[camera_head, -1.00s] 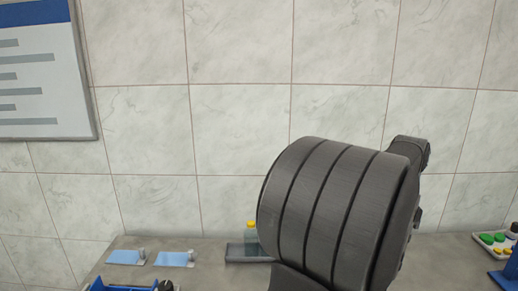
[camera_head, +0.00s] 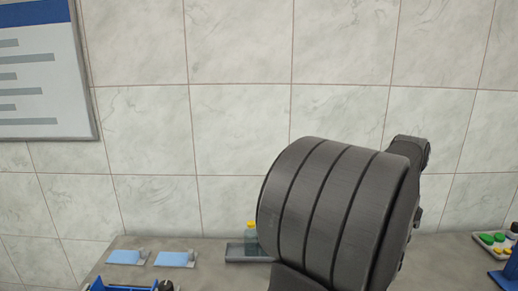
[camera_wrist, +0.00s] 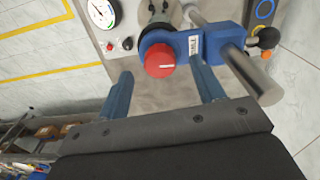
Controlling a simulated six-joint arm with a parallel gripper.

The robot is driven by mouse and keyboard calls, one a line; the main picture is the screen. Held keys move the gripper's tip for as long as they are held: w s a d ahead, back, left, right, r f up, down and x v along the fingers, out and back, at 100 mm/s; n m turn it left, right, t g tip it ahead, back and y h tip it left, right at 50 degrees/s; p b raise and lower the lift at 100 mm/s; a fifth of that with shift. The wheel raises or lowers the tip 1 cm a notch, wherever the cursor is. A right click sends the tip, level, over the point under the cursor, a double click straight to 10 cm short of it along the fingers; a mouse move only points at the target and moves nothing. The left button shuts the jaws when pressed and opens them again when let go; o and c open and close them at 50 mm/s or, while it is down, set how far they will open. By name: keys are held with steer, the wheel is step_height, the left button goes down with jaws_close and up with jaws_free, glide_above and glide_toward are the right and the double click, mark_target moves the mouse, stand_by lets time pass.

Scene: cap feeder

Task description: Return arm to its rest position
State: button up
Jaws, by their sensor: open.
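My gripper (camera_wrist: 160,68) shows in the wrist view as two blue fingers spread wide apart with nothing held between them. In the head view, my dark grey arm rises at the lower right of centre, and the gripper itself is not visible there.
A yellow-capped bottle (camera_head: 251,236) stands at a dark tray (camera_head: 237,253), partly hidden by my arm. Two light-blue plates (camera_head: 174,259) lie left of it. A tray of coloured caps (camera_head: 492,240) is far right. The wrist view shows a gauge (camera_wrist: 102,13).

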step_height(320, 180, down, 4)
steer(key=shift+r, duration=0.25)
steer(key=shift+d+n, duration=0.2)
steer(key=shift+n, duration=0.1)
